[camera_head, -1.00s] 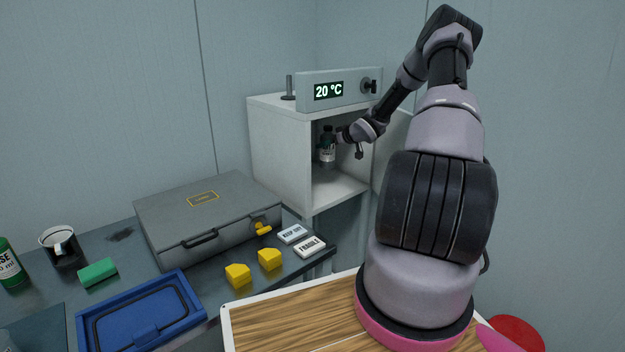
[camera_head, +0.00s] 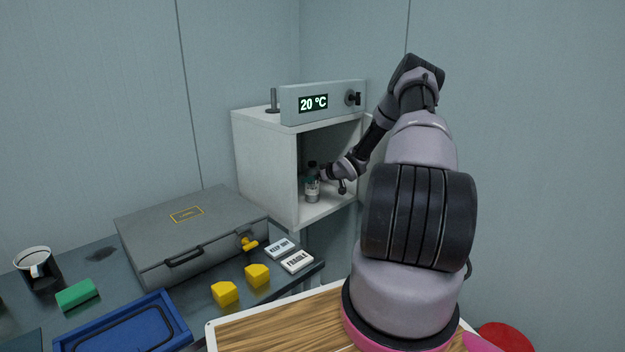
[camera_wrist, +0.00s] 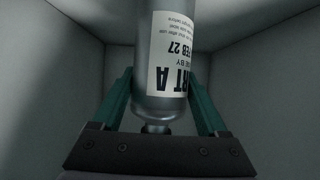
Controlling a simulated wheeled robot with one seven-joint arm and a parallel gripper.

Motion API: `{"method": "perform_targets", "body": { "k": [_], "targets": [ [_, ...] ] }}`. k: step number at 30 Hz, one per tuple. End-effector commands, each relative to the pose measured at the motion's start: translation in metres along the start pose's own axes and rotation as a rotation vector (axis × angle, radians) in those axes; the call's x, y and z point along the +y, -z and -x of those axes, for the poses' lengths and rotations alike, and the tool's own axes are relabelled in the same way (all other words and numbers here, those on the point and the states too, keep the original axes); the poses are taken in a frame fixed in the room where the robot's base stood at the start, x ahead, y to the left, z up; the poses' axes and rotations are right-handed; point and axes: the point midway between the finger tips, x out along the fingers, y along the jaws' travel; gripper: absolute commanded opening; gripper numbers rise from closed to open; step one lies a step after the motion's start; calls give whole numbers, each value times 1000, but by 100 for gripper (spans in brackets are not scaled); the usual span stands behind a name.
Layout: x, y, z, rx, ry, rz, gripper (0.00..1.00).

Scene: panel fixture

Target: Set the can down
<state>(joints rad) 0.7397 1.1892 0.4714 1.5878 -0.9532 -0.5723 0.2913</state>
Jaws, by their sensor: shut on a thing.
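The can (camera_head: 312,189) is a grey bottle-like cylinder with a dark top and a white label. It is inside the open white chamber (camera_head: 266,165), upright, with its base at or just above the chamber floor; I cannot tell whether it touches. My gripper (camera_head: 318,176) reaches in from the right and is shut on the can. In the wrist view, the can (camera_wrist: 178,50) is between the two green fingers of my gripper (camera_wrist: 160,92), its label reading upside down. The chamber's grey inner walls surround it.
A display panel (camera_head: 322,102) reading 20 °C tops the chamber. A grey case (camera_head: 190,225), yellow blocks (camera_head: 225,293), label tiles (camera_head: 297,262), a blue tray (camera_head: 125,325), a green block (camera_head: 77,294) and a mug (camera_head: 37,266) occupy the bench left of my arm.

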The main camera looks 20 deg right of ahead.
Motion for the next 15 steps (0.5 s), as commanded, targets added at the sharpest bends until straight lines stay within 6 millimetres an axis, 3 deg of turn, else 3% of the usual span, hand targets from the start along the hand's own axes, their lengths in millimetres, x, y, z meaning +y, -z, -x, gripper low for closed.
{"method": "perform_targets", "body": {
  "k": [5,6,8,15],
  "targets": [
    [0,-2,-1,1,0,0,0],
    [0,-3,-2,-1,0,-1,80],
    [0,-3,-1,-1,0,0,100],
    [0,-2,-1,-1,0,0,100]
  ]
}}
